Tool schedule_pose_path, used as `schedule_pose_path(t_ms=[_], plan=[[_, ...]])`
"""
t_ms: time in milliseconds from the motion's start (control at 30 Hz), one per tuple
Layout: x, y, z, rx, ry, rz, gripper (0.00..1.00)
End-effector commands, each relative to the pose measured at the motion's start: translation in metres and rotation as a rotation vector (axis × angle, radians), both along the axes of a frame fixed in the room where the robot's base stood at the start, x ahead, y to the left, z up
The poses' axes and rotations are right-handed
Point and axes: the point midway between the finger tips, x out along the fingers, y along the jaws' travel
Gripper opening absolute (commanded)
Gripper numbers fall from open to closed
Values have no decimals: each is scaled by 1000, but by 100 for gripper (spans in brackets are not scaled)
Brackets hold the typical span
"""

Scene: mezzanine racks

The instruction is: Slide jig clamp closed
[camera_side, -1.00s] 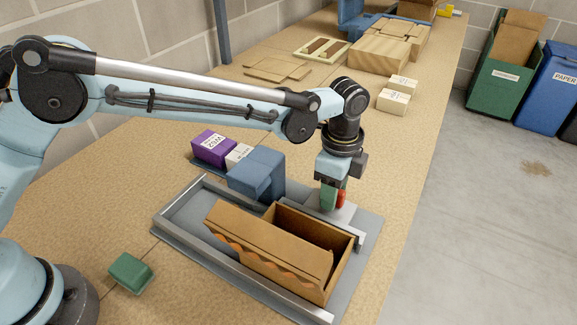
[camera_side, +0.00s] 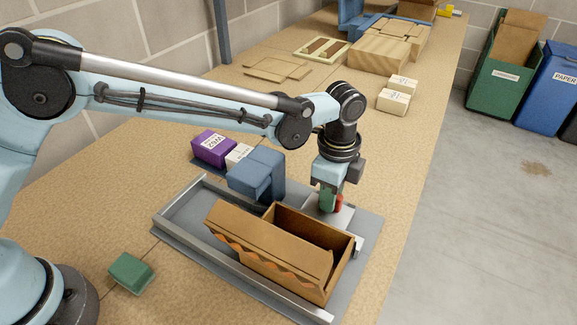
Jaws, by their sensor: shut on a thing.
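The jig (camera_side: 165,226) is a grey metal tray with raised rails on the bench. An open cardboard box (camera_side: 275,252) sits in it, with one flap raised on its near side. The jig clamp (camera_side: 345,216) is a light grey sliding plate at the jig's far right, beside the box, with a small red handle (camera_side: 339,203). My gripper (camera_side: 333,204) points down over the plate and is shut on the red handle. A green part shows beside the handle at the fingertips. The fingers hide part of the handle, and the exact gap between clamp and box is unclear.
A blue block (camera_side: 257,174) stands at the jig's back edge. Behind it are a purple box (camera_side: 213,149) and a small white box (camera_side: 239,156). A green block (camera_side: 131,272) lies front left. White boxes (camera_side: 394,101) stand farther back. The bench edge drops off at right.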

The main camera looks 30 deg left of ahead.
Motion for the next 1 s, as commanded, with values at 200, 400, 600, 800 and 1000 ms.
schedule_pose_path(t_ms=[200, 400, 600, 800, 1000], plan=[[-21, 0, 1, 0, 3, -1, 0], [-24, -1, 1, 1, 9, -2, 0], [-24, -1, 1, 0, 9, -2, 41], [-23, -1, 0, 0, 5, -1, 45], [-22, 0, 5, 0, 3, -1, 45]])
